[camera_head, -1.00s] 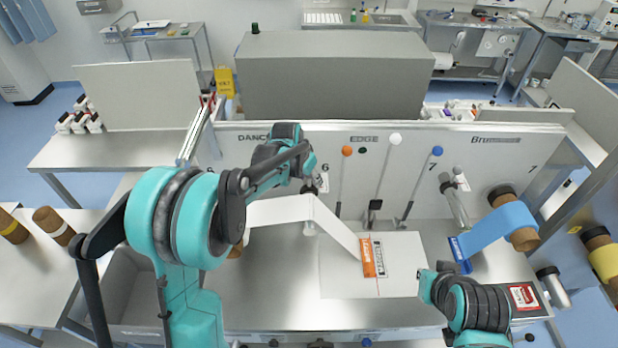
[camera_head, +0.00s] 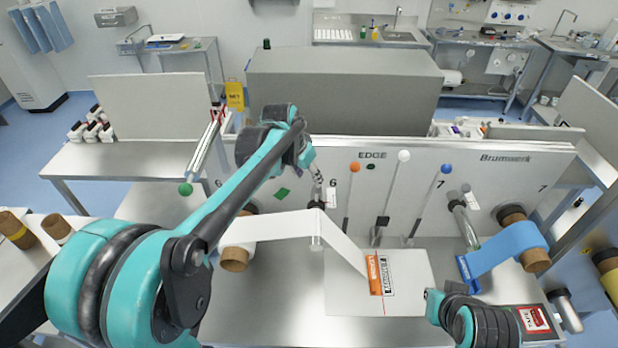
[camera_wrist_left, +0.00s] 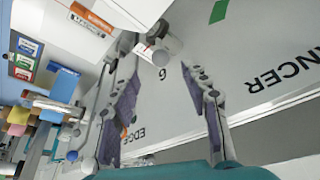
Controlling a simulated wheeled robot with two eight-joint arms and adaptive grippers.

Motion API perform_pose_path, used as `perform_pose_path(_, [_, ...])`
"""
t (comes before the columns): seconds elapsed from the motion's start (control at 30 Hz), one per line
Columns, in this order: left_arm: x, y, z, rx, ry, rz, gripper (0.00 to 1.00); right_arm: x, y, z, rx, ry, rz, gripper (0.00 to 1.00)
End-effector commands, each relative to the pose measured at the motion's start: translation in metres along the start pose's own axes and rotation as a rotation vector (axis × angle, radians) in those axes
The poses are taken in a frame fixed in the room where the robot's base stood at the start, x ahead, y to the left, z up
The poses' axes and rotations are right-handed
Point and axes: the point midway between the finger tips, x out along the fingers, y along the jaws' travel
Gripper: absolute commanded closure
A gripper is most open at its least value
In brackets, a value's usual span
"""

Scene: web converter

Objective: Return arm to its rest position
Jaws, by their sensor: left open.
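My left arm reaches in from the left in the head view, up and over the machine's upright panel. Its gripper (camera_head: 316,185) points down in front of the panel near the "6" mark. In the left wrist view the two fingers of the left gripper (camera_wrist_left: 163,100) are spread apart, with nothing between them but the panel behind. My right arm shows only in part at the lower right of the head view, over the bench; its fingers cannot be made out.
Levers with an orange knob (camera_head: 355,168), a white knob (camera_head: 404,156) and a blue knob (camera_head: 446,169) stand close right of my left gripper. A white web (camera_head: 285,226) runs to the splicing plate (camera_head: 408,303). A blue roll (camera_head: 510,246) is at right.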

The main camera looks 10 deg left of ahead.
Motion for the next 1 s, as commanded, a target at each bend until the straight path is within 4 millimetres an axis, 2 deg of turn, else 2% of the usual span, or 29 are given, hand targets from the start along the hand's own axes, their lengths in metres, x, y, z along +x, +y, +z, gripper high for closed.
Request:
perform_pose_path(0.33, [0.001,0.000,0.001,-0.001,0.000,-0.001,0.54,0.001,0.000,0.001,0.000,0.000,0.000,1.00])
perform_pose_path(0.47, [0.006,0.004,0.016,-0.015,0.008,-0.010,0.54,0.014,0.000,0.010,0.000,0.000,0.000,1.00])
perform_pose_path(0.57, [0.015,0.011,0.044,-0.043,0.022,-0.028,0.54,0.035,0.000,0.025,0.000,0.000,0.000,1.00])
perform_pose_path(0.77, [0.042,0.029,0.120,-0.121,0.067,-0.077,0.54,0.086,0.000,0.062,0.000,0.000,0.000,1.00])
perform_pose_path(1.0, [0.088,0.051,0.217,-0.215,0.127,-0.130,0.54,0.143,0.000,0.103,0.000,0.000,0.000,1.00])
